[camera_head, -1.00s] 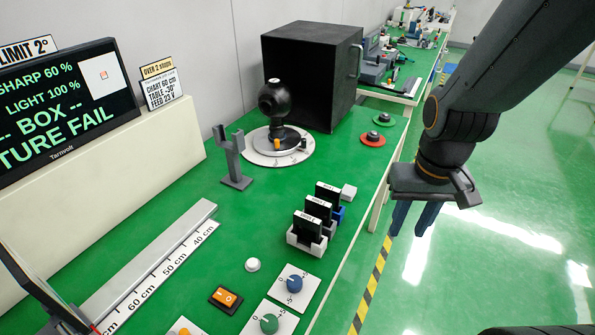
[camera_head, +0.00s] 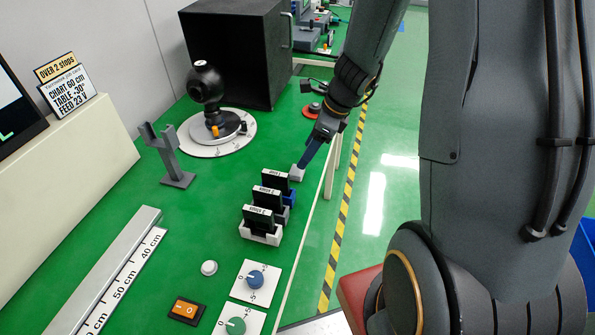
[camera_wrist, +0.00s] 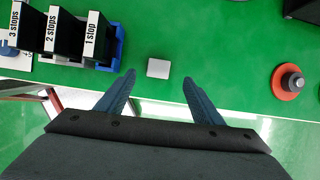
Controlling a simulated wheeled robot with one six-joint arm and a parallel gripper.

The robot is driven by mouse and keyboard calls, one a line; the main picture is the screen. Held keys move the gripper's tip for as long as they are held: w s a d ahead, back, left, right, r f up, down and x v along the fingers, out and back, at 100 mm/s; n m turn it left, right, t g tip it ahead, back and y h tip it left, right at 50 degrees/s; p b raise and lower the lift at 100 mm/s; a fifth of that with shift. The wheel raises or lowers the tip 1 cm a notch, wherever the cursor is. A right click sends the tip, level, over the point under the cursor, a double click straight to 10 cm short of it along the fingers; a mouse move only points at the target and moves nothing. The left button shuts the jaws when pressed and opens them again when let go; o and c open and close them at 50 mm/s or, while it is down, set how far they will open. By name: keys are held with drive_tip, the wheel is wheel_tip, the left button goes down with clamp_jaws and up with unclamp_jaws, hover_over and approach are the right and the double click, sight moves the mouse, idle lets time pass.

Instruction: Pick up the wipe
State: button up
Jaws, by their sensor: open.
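The wipe, a small pale grey-white block (camera_wrist: 158,68), lies on the green bench near its front edge. In the head view the wipe (camera_head: 297,174) is beside the row of black filters, partly covered by my fingers. My gripper (camera_wrist: 159,82) is open and empty in the wrist view. Its two blue fingers point toward the wipe, which appears between and slightly beyond the fingertips. In the head view my gripper (camera_head: 303,163) is at the bench edge, right by the wipe. I cannot tell its exact height above the bench.
Black filters in holders, marked 1 stop (camera_wrist: 100,37), 2 stops (camera_wrist: 65,35) and 3 stops (camera_wrist: 30,27), stand left of the wipe. A red disc with a grey knob (camera_wrist: 289,82) is to the right. A large black box (camera_head: 235,50) stands behind. Bench between wipe and disc is clear.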

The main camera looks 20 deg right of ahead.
sight(297, 170)
drive_tip(key=shift+x, duration=3.8)
drive_tip(key=shift+s, duration=0.2)
drive_tip(key=c, duration=1.1)
drive_tip(key=shift+r+p, duration=0.5)
drive_tip(key=shift+r, duration=4.5)
